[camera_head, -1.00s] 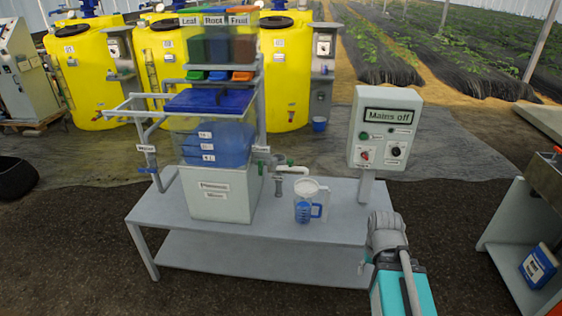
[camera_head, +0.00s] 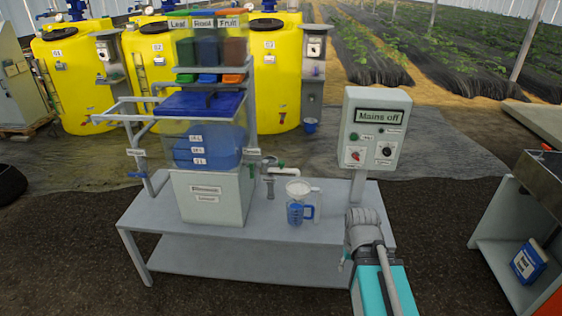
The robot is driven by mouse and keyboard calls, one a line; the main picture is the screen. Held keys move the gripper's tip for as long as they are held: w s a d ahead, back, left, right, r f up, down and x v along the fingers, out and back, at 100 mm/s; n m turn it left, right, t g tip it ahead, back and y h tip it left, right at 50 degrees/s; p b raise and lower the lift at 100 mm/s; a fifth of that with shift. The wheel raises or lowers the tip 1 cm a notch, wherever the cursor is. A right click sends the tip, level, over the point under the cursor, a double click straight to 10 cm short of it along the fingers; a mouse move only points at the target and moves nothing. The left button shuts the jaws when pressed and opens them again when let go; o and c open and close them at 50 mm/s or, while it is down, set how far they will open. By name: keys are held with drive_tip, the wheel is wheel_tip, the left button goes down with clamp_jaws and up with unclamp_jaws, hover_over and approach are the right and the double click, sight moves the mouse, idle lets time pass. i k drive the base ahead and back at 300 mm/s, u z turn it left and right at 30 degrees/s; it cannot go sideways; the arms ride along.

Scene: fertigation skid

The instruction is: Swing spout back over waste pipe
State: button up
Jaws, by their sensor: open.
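The pale spout (camera_head: 276,169) is at the right side of the mixing tank (camera_head: 208,195), in the middle of the head view. The jug (camera_head: 299,208), with blue liquid, stands just right of the pipe. My gripper is not in view; only part of my arm shows at the lower right.
The grey table (camera_head: 240,222) is clear in front of the tank. The control box (camera_head: 375,133), reading "Mains off", stands at the table's back right. Yellow tanks (camera_head: 275,70) stand behind. A bench (camera_head: 490,235) is at the right.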

sight(282, 163)
drive_tip(key=u, duration=0.05)
drive_tip(key=i, duration=0.95)
drive_tip(key=z, duration=0.05)
